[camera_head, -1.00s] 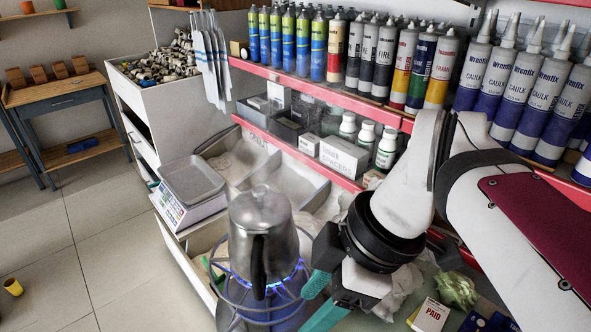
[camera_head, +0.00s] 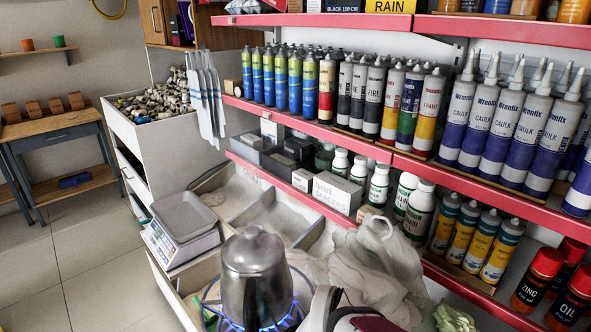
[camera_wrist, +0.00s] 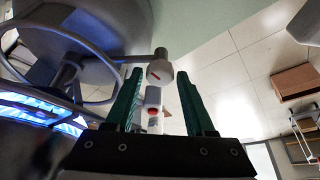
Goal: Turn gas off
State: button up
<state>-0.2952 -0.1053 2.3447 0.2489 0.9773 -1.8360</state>
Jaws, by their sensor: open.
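The metal kettle (camera_head: 255,275) stands on the gas burner at the bottom of the head view. Blue flames (camera_head: 292,318) burn under it and also glow at the left of the wrist view (camera_wrist: 38,112). In the wrist view, a small grey knob (camera_wrist: 160,74) with a red mark sits on a short stem beside the dark burner body (camera_wrist: 100,35). My gripper (camera_wrist: 160,88) is open, with its green fingers on either side of the knob's line of view. Whether the fingers touch the knob is unclear. The fingers are outside the head view.
A scale (camera_head: 183,228) stands left of the kettle. Crumpled pale plastic (camera_head: 375,265) lies to its right. Red-edged shelves (camera_head: 330,130) with caulk tubes and bottles rise behind. In the wrist view, tiled floor (camera_wrist: 225,75) shows beyond the fingers.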

grip_shut()
dwell(0.3)
jog(key=shift+s+m+t+h, duration=0.15)
jog(key=shift+m+t, duration=0.45)
jog(key=shift+m, duration=1)
jog(key=shift+m+t+h, duration=0.15)
jog(key=shift+m+t, duration=0.45)
jog(key=shift+m, duration=1.3)
grip_release()
